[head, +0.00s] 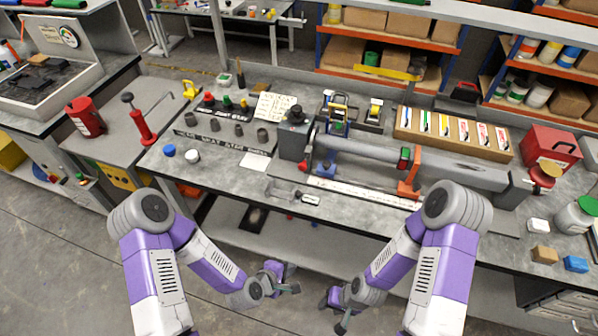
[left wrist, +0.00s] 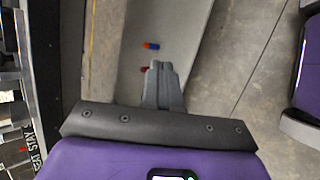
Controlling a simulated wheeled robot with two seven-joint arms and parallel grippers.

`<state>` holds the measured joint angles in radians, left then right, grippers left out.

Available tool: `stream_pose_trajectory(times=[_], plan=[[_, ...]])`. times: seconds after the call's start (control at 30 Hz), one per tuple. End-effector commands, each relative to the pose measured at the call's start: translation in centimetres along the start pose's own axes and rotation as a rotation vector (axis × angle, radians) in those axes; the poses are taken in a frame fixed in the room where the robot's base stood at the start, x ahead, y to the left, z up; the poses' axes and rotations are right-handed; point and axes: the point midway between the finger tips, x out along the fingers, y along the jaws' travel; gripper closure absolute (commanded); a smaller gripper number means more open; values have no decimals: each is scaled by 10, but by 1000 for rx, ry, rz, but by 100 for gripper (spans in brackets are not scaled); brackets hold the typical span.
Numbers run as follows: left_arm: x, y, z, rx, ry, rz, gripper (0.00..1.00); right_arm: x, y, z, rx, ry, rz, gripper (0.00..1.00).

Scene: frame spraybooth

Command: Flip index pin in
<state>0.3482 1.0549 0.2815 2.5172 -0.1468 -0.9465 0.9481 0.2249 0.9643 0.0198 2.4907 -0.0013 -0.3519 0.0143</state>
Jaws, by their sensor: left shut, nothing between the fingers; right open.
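On the bench a long grey tube fixture (head: 455,172) runs to the right from a dark grey upright block (head: 293,140) with a black knob (head: 296,111) on top. An orange clamp piece (head: 408,180) and a red-and-green part (head: 404,158) sit along the tube. I cannot tell for certain which small part is the index pin. My left gripper (head: 294,289) is shut and empty, low in front of the bench; its closed fingers also show in the left wrist view (left wrist: 163,85). My right gripper (head: 342,327) is open, lower and to the right. Both are apart from the fixture.
The grey bench top (head: 225,175) has a clear strip at its front left. Blue (head: 169,150) and white (head: 192,156) caps stand there. A tray of colored cards (head: 455,132) and a red toolbox (head: 548,148) stand to the right. A lower shelf (head: 300,235) lies beneath the bench.

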Motion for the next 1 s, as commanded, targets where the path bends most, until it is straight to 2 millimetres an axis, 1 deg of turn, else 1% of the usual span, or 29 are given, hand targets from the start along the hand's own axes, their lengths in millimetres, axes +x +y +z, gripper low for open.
stream_pose_trajectory(times=[0.03, 0.13, 0.2, 0.3, 0.4, 0.5, 0.6, 0.7, 1.0], plan=[[-6, 24, 6, -138, 0, 88, 100, -7, -3, 0, 0, 0, 0, 57], [-17, 69, 13, -432, -26, 271, 100, -14, -5, 0, 0, 0, 0, 57], [-29, 98, 16, -633, -68, 392, 100, -19, -7, 1, 0, 0, 0, 57], [-48, 133, 16, -891, -149, 547, 100, -24, -9, 1, 0, 0, 0, 57], [-67, 159, 14, -1092, -236, 666, 100, -28, -11, 1, 0, 0, 0, 57], [-80, 175, 12, -1227, -307, 743, 100, -30, -11, 1, 0, 0, 0, 57], [-88, 182, 10, -1300, -349, 784, 100, -31, -12, 1, 0, 0, 0, 57], [-90, 184, 9, -1324, -364, 797, 100, -31, -12, 1, 0, 0, 0, 57], [-89, 184, 9, -1322, -363, 797, 100, -30, -11, 1, 0, 0, 0, 57]])
